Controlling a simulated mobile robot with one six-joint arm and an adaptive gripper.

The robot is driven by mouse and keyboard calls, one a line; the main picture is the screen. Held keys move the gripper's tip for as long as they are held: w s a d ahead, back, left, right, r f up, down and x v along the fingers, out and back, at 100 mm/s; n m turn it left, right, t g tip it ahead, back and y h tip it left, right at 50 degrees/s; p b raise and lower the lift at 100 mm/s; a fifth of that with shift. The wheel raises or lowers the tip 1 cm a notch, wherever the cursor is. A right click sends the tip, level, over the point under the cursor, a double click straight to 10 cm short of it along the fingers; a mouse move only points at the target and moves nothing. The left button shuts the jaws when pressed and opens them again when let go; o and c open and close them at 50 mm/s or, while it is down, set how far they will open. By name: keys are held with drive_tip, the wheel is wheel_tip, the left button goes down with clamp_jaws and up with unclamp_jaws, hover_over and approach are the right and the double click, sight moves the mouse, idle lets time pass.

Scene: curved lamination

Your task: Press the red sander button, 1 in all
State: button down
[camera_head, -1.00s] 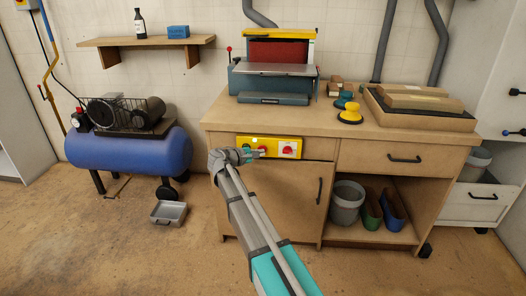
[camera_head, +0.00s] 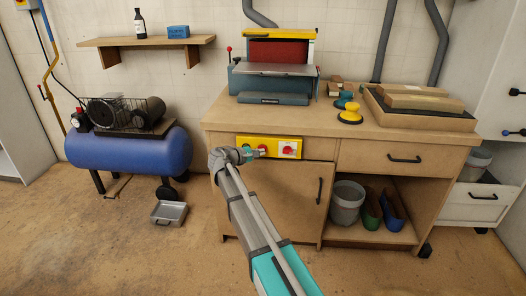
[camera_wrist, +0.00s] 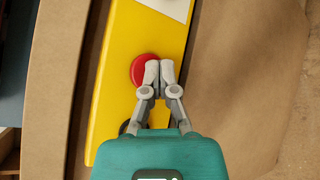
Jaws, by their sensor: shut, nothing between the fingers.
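The yellow control panel (camera_head: 272,140) is on the front of the wooden bench, below the sander (camera_head: 275,70). A round red button (camera_wrist: 141,68) sits on the yellow face in the wrist view. My gripper (camera_wrist: 158,72) is shut and empty, its fingertips overlapping the button's right side in the picture. I cannot tell whether they touch it. In the head view my gripper (camera_head: 256,153) is at the middle of the panel, partly hiding it. A separate red switch (camera_head: 288,149) on a white plate is farther right.
A blue compressor tank (camera_head: 128,149) stands left.

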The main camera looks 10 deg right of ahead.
drive_tip(key=shift+s, duration=0.15)
drive_tip(key=shift+s+a, duration=0.3)
drive_tip(key=shift+s, duration=0.4)
drive_tip(key=s, duration=0.1)
drive_tip(key=s+a, duration=0.1)
drive_tip(key=s, duration=0.2)
drive_tip(key=shift+s+a, duration=0.25)
drive_tip(key=shift+s, duration=0.15)
idle(0.8)
